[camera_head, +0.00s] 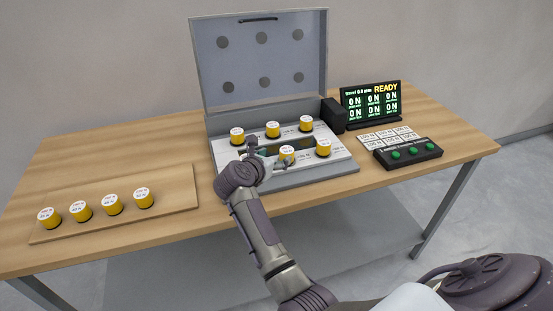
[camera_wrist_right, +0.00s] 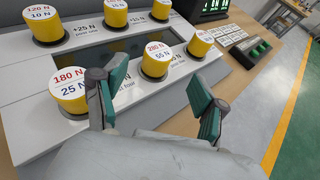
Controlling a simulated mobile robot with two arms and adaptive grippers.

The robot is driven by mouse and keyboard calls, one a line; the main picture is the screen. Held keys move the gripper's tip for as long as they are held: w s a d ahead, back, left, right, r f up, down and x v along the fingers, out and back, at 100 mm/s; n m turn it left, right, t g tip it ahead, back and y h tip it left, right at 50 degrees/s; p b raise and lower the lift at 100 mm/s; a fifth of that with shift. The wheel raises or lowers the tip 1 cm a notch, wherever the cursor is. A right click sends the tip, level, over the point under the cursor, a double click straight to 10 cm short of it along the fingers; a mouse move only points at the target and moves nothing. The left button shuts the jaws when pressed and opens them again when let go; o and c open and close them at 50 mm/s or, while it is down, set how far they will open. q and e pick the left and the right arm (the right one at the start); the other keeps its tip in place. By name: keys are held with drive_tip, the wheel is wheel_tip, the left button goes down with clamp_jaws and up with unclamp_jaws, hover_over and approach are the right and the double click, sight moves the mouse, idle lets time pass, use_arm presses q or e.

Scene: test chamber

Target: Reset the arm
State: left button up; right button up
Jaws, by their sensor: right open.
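My right gripper (camera_head: 266,157) is over the front edge of the grey test fixture (camera_head: 318,180). In the right wrist view its two green-padded fingers (camera_wrist_right: 160,88) are spread, with nothing gripped between them. A yellow cylinder marked 280 N (camera_wrist_right: 156,62) stands just beyond the gap between the fingers. A cylinder marked 180 N and 25 N (camera_wrist_right: 69,92) stands left of the left finger; the gripper hides it in the head view. My left gripper is not in view.
Other yellow cylinders stand upright on the fixture, below its raised lid (camera_head: 262,60). A wooden board (camera_head: 175,192) with several yellow cylinders lies left. A display (camera_head: 371,103) reading READY, label cards (camera_head: 388,137) and a black box with green buttons (camera_head: 408,153) are right.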

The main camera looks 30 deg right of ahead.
drive_tip(key=a+r+n+t, duration=0.3)
drive_tip(key=r+n+t, duration=0.7)
drive_tip(key=n, duration=0.1)
drive_tip(key=s+a+r+n+t+y, duration=0.1)
drive_tip(key=s+a+n+t+y, duration=0.3)
drive_tip(key=a+n+y, duration=0.7)
drive_tip(key=s+a+f+n+g+y, duration=0.8)
drive_tip(key=s+f+n, duration=0.35)
drive_tip(key=n, duration=0.85)
drive_tip(key=s+d+f+n+g+h, duration=0.4)
drive_tip(key=s+f+g, duration=0.15)
drive_tip(key=s, duration=0.45)
drive_tip(key=s+d+f+n+g+h, duration=0.35)
drive_tip(key=s+f, duration=0.25)
drive_tip(key=s, duration=0.5)
wheel_tip(320, 180, down, 27)
drive_tip(key=s+g, duration=0.1)
drive_tip(key=g, duration=0.1)
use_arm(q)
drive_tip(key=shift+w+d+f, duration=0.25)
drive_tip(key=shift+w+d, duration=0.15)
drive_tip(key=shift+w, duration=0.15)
use_arm(e)
drive_tip(key=s+d+f+g, duration=0.1)
drive_tip(key=s+d+f, duration=0.2)
drive_tip(key=s+f, duration=1.3)
drive_tip(key=shift+s+d, duration=0.2)
drive_tip(key=shift+s, duration=0.1)
